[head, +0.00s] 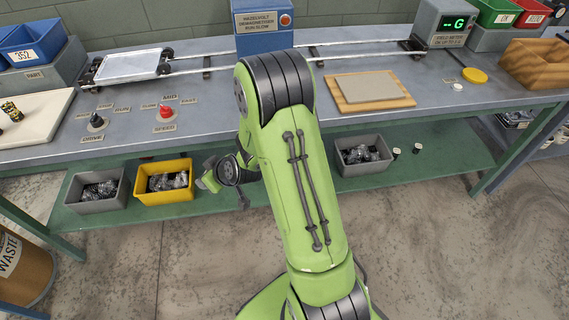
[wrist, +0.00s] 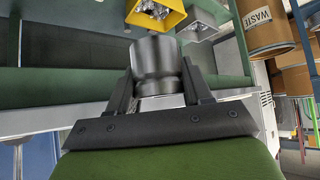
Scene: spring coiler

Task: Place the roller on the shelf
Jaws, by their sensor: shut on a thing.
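The roller (wrist: 158,66) is a smooth grey metal cylinder with a stepped lower end, seen in the wrist view. My gripper (wrist: 158,82) is shut on it, one dark finger on each side. In the head view my green arm reaches toward the bench and its wrist hangs in front of the lower level; the roller cannot be made out there. The lower green shelf (head: 440,169) runs under the grey workbench. My arm hides its middle part.
On the shelf stand a grey bin (head: 97,205), a yellow bin (head: 164,196) and another grey bin (head: 362,168), each with dark parts. A waste barrel (head: 22,262) stands at left. Shelf right of these is clear.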

